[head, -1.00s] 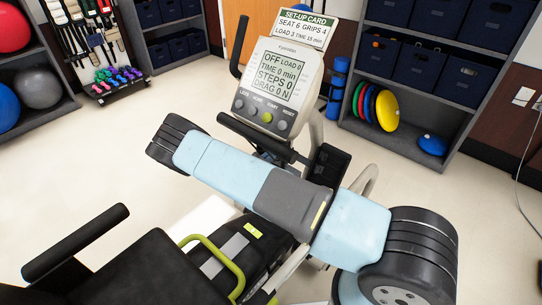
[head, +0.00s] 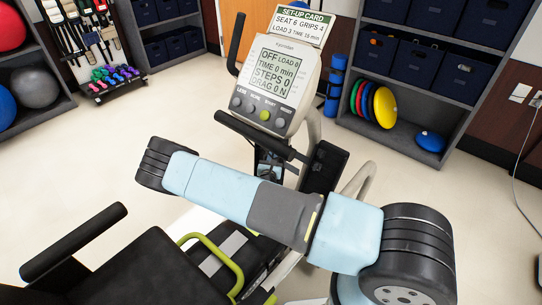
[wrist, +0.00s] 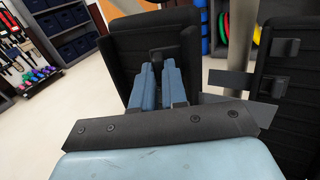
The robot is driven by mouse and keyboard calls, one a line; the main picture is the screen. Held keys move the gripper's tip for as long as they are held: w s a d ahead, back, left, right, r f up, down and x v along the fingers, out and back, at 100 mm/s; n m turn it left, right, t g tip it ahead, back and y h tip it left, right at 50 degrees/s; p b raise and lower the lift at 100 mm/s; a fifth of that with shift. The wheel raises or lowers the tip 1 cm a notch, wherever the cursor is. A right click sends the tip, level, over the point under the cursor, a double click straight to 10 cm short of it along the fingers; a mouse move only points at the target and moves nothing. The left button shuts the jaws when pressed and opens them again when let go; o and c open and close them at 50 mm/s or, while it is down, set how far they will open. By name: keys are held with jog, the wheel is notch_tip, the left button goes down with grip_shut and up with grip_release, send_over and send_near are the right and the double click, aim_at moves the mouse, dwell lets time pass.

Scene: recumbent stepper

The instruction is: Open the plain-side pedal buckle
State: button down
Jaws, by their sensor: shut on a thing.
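In the wrist view, the two blue fingers of my gripper (wrist: 159,68) reach forward to a black foot pedal (wrist: 122,55). They are close together on a small dark part at the pedal's middle, which looks like the buckle (wrist: 157,52); the fingertips and the dark part blend, so its latch state is unclear. A second black pedal (wrist: 266,130) stands to the right with dark blocks on its face. In the head view, my arm hides most of the gripper; the right-hand pedal (head: 324,168) shows beyond the arm.
The stepper's console (head: 275,85) stands behind the pedals, with a dark handlebar (head: 255,137) below it. The black seat (head: 130,250) is at lower left. Shelves (head: 425,80) line the back right.

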jog(key=shift+s+d+n+t+y, duration=0.2)
jog(key=shift+n+y, duration=0.25)
jog(key=shift+y, duration=0.35)
jog(key=shift+s+d+n+t+y, duration=0.1)
jog(key=shift+d+n+y, duration=0.1)
jog(key=shift+n+y, duration=0.45)
jog(key=shift+s+d+n+t+y, duration=0.1)
jog(key=shift+s+d+n+y, duration=0.15)
jog(key=shift+y, duration=0.7)
jog(key=shift+w, duration=0.1)
jog(key=c, duration=1.5)
grip_release()
jog(key=s, duration=1.3)
jog(key=shift+s+d+f, duration=0.25)
jog(key=shift+s, duration=0.15)
